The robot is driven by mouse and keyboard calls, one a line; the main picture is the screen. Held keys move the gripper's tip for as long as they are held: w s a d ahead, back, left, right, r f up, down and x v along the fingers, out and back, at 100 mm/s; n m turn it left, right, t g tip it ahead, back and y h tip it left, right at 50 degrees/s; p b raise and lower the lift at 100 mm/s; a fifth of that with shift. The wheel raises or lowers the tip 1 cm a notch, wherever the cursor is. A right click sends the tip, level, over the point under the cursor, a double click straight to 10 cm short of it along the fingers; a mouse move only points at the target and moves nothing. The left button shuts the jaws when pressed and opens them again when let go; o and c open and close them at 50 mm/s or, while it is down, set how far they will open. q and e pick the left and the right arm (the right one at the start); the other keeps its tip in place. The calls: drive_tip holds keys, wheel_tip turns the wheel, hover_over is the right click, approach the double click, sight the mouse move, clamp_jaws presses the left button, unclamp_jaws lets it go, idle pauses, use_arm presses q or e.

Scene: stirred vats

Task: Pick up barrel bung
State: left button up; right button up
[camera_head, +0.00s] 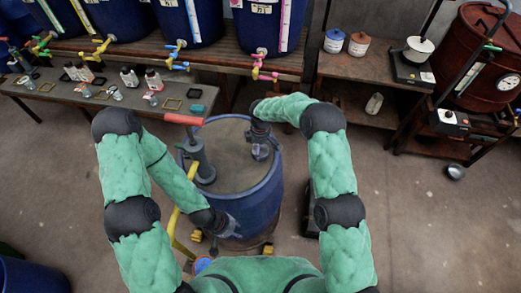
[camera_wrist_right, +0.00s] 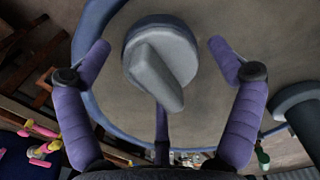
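The barrel bung (camera_wrist_right: 165,75) is a grey disc with a raised bar grip, seen close in the right wrist view over the pale top of the blue barrel (camera_head: 262,197). My right gripper (camera_head: 261,152) is above the barrel top, right of its middle. Its purple fingers are spread on both sides of the bung, with gaps and no visible contact. In the head view the gripper mostly hides the bung. My left gripper (camera_head: 228,226) is low at the near side of the barrel; its fingers are too small and blurred to read.
A grey pump with a red handle (camera_head: 184,119) stands on the barrel top, left of my right gripper. A bench with bottles (camera_head: 153,80) is at left, blue vats (camera_head: 188,20) are behind, and a wooden shelf (camera_head: 345,66) is at right.

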drive_tip(key=c, duration=0.7)
drive_tip(key=shift+c, duration=0.2)
drive_tip(key=shift+r, duration=0.1)
